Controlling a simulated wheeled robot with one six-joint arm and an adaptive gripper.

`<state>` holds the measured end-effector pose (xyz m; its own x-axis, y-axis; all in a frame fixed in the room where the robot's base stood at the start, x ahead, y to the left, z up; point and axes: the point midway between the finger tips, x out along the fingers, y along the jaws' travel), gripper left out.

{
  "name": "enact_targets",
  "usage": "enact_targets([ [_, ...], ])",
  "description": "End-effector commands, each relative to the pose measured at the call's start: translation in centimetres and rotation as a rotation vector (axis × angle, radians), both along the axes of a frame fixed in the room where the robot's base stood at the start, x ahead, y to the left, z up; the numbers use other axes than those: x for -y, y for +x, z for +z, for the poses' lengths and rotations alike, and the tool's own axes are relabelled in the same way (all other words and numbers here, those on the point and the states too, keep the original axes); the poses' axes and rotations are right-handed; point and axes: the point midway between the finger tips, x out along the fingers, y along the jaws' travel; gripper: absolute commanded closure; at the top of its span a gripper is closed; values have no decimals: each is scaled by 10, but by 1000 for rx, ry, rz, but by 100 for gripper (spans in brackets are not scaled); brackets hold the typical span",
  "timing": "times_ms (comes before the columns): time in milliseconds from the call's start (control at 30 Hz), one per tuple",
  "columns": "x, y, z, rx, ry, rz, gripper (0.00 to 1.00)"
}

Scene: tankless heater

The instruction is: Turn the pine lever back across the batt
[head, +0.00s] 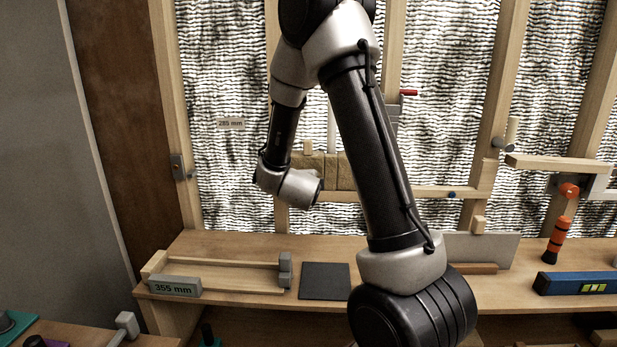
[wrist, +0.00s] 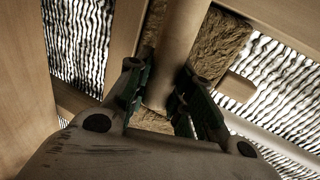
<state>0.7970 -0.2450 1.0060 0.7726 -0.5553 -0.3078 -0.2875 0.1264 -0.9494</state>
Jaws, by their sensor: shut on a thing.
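In the wrist view the pine lever (wrist: 178,45) is a smooth pale wooden bar running from the top edge down between my fingers. My gripper (wrist: 160,92), with dark green finger pads, is shut on it near its lower end. The batt (wrist: 212,48) is brown and fibrous and shows behind the lever, mostly on its right. In the head view the batt (head: 327,171) sits between wall studs. There my arm hides my fingers and the lever cannot be made out.
A short wooden peg (wrist: 235,87) stands right of the lever. Wooden studs (wrist: 122,45) frame the wavy-patterned wall. Below is a bench (head: 223,247) with a 355 mm wooden frame (head: 215,272), a dark square plate (head: 324,281) and a blue level (head: 577,283).

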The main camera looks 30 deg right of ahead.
Motion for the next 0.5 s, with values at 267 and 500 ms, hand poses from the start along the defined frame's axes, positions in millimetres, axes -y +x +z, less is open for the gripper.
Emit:
enact_targets([
  [267,0,-1,-9,33,55,-1,100],
  [500,0,-1,-9,39,64,-2,100],
])
